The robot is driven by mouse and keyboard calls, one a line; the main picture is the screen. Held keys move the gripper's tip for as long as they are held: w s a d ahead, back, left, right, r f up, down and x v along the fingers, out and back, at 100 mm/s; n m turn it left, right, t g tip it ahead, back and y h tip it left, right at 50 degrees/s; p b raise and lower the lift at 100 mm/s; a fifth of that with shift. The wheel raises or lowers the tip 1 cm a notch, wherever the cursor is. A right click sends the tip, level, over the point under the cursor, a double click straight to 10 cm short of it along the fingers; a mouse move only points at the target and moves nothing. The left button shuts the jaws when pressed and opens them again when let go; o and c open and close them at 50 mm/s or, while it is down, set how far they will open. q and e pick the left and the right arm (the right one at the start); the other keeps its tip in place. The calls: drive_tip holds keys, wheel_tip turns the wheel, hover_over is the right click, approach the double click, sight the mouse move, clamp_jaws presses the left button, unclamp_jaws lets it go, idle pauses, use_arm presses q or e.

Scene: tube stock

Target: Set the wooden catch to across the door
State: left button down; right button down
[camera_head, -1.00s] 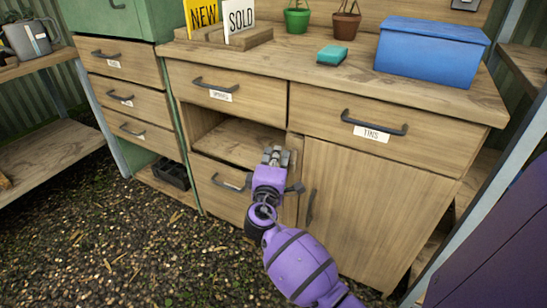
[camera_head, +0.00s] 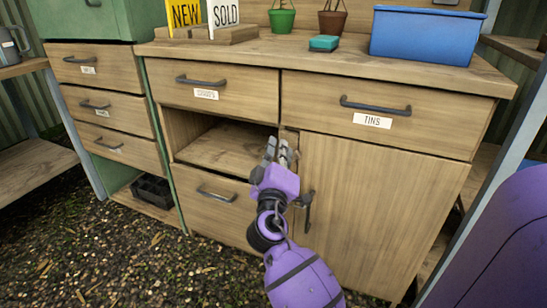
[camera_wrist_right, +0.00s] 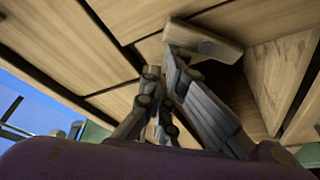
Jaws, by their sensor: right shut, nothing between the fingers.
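The wooden catch (camera_wrist_right: 222,44) is a short pale bar with a dark round pivot, close to my right fingertips in the right wrist view. In the head view my gripper mostly hides it, so I cannot tell its exact angle to the door. The cupboard door (camera_head: 378,205) is flat wood, below the TINS drawer, and looks closed. Its dark upright handle (camera_head: 308,214) is near the left edge. My right gripper (camera_head: 282,150) is shut and empty at the post left of the door's top corner; it also shows in the wrist view (camera_wrist_right: 163,66). Contact with the catch is unclear. My left gripper is not in view.
An open shelf space (camera_head: 220,147) lies left of the post, with a drawer (camera_head: 215,196) below it. The TINS drawer (camera_head: 376,112) has a protruding handle above the door. A blue box (camera_head: 420,36) and a teal sponge-like block (camera_head: 323,43) stand on the worktop.

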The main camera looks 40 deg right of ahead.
drive_tip(key=shift+s+d, duration=0.3)
drive_tip(key=shift+s, duration=0.4)
drive_tip(key=shift+s+d+f, duration=0.1)
drive_tip(key=shift+s+d, duration=0.1)
drive_tip(key=shift+s, duration=0.3)
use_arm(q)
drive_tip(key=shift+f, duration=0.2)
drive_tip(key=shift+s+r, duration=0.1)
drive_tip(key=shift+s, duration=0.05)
